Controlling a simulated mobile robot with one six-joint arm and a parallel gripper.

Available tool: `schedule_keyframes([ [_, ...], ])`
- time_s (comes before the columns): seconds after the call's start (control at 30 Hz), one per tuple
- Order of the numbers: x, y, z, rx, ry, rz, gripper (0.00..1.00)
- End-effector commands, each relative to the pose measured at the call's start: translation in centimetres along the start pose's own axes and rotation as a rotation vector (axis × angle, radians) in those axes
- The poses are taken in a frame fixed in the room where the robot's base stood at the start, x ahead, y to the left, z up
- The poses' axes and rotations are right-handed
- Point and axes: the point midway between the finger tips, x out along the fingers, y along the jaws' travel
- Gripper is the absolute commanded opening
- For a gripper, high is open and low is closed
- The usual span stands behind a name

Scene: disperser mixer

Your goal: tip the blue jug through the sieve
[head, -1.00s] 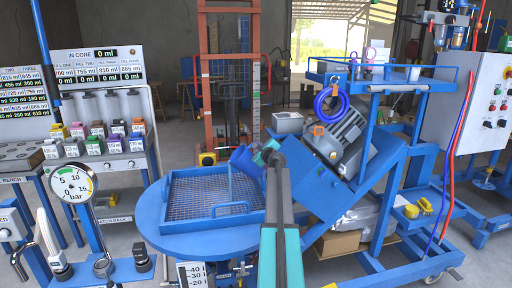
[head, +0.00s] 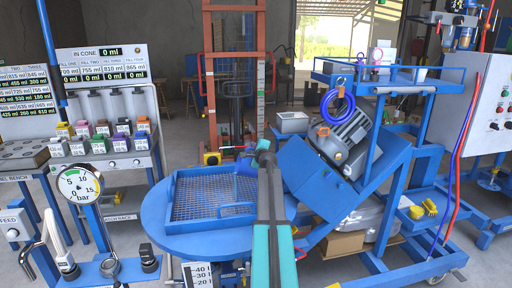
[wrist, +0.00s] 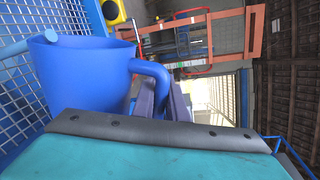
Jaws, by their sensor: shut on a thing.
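The blue jug (wrist: 85,80) is in my gripper, lying on its side with its mouth to the left in the head view. There it is mostly hidden behind my gripper (head: 264,152); a blue part (head: 245,165) shows. In the wrist view, which is turned sideways, my gripper (wrist: 165,100) is shut on the jug's handle (wrist: 156,74). A pale blue streak (wrist: 16,48), like a stream, runs from the jug's lip toward the mesh. The sieve (head: 177,205) is a square blue frame with wire mesh on a round blue top. The jug is above its right side.
A blue tilted frame with a grey motor (head: 345,138) stands close on the right. A pressure gauge (head: 79,184) is at the front left. A rack of small coloured-top containers (head: 120,143) stands behind left. An orange upright frame (head: 207,80) is behind the sieve.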

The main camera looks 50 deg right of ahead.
Motion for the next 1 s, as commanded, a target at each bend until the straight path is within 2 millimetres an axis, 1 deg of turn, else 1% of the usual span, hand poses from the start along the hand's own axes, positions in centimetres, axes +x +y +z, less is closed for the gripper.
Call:
schedule_keyframes([
  [0.8, -0.5, 2.0, 1.6, -0.257, 0.050, 0.001, 0.00],
  [1.0, -0.6, 2.1, 1.9, -0.294, 0.058, 0.003, 0.00],
])
